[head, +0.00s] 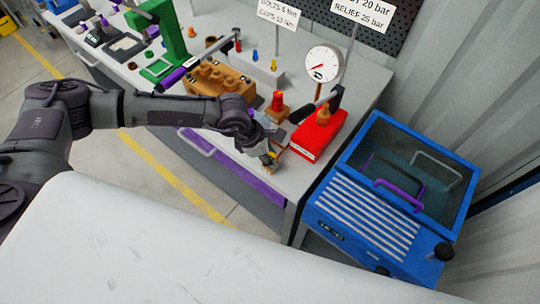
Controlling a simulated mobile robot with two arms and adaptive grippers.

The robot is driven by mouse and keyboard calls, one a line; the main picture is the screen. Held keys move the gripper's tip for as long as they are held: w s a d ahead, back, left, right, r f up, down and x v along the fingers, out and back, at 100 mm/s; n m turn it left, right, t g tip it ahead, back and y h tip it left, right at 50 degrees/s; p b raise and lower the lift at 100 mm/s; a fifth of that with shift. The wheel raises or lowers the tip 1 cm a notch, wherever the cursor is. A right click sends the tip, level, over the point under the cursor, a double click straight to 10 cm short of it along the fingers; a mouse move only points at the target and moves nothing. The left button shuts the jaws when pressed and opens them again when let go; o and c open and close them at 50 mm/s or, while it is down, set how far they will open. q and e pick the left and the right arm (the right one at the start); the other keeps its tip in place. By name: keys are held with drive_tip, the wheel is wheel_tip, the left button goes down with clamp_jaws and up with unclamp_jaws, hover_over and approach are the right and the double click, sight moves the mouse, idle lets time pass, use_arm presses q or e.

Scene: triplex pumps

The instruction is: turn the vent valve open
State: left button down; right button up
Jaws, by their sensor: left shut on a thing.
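My left gripper (266,146) reaches in from the left to the front right corner of the bench. Its fingers are shut on a small dark and yellow part (269,159) at the bench's front edge. This part seems to be the vent valve, but the fingers hide most of it and I cannot tell how far it is turned. Just right of the gripper is a red hand pump (318,138) with an orange-brown fitting on top and a black-ended lever. A round white gauge (322,63) stands behind it. My right gripper is not in view.
A tan pump block (217,78) and a red-topped brass fitting (277,102) stand close to the gripper. A green press (167,40) is farther left on the bench. A blue bin with a clear lid (392,195) stands at the right.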

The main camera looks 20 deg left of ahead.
use_arm(q)
drive_tip(key=c, duration=0.8)
unclamp_jaws()
drive_tip(key=v, duration=1.2)
